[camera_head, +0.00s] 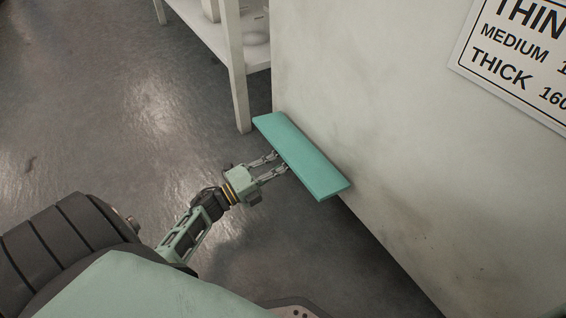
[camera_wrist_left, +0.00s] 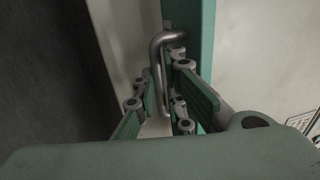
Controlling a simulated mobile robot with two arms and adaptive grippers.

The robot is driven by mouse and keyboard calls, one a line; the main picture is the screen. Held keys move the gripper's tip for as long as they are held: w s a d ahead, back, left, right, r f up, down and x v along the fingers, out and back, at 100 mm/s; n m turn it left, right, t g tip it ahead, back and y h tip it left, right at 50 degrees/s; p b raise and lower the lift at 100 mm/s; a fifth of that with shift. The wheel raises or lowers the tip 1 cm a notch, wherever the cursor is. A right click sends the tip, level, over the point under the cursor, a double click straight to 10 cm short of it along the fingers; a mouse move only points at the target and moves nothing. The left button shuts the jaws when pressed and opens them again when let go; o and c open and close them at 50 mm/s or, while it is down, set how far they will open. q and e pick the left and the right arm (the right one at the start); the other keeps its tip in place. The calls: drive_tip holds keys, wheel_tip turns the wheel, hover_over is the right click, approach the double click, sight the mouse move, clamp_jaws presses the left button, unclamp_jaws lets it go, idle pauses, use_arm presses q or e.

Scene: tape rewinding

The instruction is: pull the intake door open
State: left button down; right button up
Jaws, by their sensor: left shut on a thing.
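The intake door is a teal panel (camera_head: 302,157) against the side of a large off-white cabinet (camera_head: 380,110). Its teal edge also shows in the left wrist view (camera_wrist_left: 207,40). A bent metal handle (camera_wrist_left: 156,55) stands out from it. My left gripper (camera_head: 281,163) reaches the panel from the left. In the wrist view its fingers (camera_wrist_left: 167,88) are on either side of the handle and shut on it. The handle is hidden in the head view. My right gripper is not in view.
A white shelf rack (camera_head: 238,70) with pale items stands at the back, close to the panel's far end. A sign (camera_head: 515,60) with thickness words hangs on the cabinet at upper right. The grey floor (camera_head: 130,110) left of my arm is clear.

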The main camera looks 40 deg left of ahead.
use_arm(q)
drive_tip(key=shift+w+a+r, duration=0.35)
drive_tip(key=shift+a+r, duration=0.15)
drive_tip(key=shift+r, duration=0.15)
drive_tip(key=c, duration=1.9)
unclamp_jaws()
drive_tip(key=shift+o, duration=0.2)
drive_tip(key=shift+f, duration=0.1)
drive_tip(key=d+v, duration=0.1)
drive_tip(key=v, duration=1.1)
drive_tip(key=shift+s+f, duration=0.15)
drive_tip(key=shift+c, duration=0.2)
